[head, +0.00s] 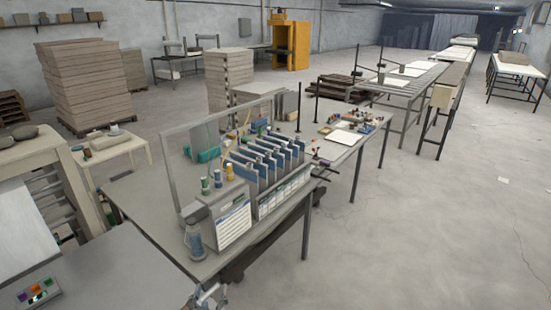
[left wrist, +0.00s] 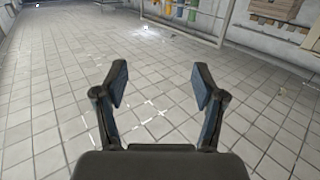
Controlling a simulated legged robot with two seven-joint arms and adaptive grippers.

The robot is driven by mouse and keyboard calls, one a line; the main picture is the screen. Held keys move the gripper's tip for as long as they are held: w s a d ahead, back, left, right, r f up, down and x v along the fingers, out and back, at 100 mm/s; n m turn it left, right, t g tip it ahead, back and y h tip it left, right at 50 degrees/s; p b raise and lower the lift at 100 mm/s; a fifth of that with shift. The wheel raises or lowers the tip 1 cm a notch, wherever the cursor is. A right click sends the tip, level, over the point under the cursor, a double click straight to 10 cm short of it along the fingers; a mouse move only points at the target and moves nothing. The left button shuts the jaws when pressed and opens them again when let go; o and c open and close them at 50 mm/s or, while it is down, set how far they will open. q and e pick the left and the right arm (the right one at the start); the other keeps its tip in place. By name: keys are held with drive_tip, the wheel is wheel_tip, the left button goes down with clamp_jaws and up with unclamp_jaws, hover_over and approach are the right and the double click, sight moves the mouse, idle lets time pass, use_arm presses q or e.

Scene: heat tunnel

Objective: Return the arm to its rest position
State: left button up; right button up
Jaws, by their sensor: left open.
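My left gripper (left wrist: 161,84) shows in the left wrist view with its two dark fingers spread apart. It is open, and nothing is between the fingers. Beyond it is only tiled floor (left wrist: 150,120), with no object near the fingertips. In the head view, a small pale metal part (head: 208,297) shows at the bottom edge, in front of the grey workbench (head: 150,205); it looks like part of my left gripper or arm, mostly cut off. My right gripper is in neither view.
The workbench holds a rack of blue and grey folders (head: 268,165), a labelled box (head: 233,222) and a bottle (head: 194,238). A control box with coloured buttons (head: 38,294) sits at lower left. Stacked boards (head: 85,85) stand behind.

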use_arm(q)
wheel_tip(320, 180, down, 23)
drive_tip(key=s+d+m+g+h+b, duration=0.1)
drive_tip(key=d+g+b, duration=0.1)
drive_tip(key=g, duration=0.2)
drive_tip(key=s+f+g+b, duration=0.15)
drive_tip(key=s+f, duration=0.35)
drive_tip(key=f, duration=0.6)
drive_tip(key=s+f+g, duration=0.3)
drive_tip(key=s+f, duration=0.2)
drive_tip(key=f, duration=0.7)
drive_tip(key=s+a+f+g+b, duration=0.1)
drive_tip(key=s+a+f+g, duration=0.1)
drive_tip(key=s+f, duration=0.6)
drive_tip(key=s+a+f+m+g+b, duration=0.1)
drive_tip(key=s+f, duration=0.8)
drive_tip(key=s, duration=1)
drive_tip(key=s+a+f+g+y+b, duration=0.1)
drive_tip(key=s+a+f+g, duration=0.2)
drive_tip(key=s+f, duration=0.6)
drive_tip(key=s+g, duration=0.2)
drive_tip(key=s, duration=0.2)
drive_tip(key=shift+s+a+f+b, duration=0.25)
drive_tip(key=shift+s+a+b, duration=0.05)
drive_tip(key=shift+a+b, duration=0.05)
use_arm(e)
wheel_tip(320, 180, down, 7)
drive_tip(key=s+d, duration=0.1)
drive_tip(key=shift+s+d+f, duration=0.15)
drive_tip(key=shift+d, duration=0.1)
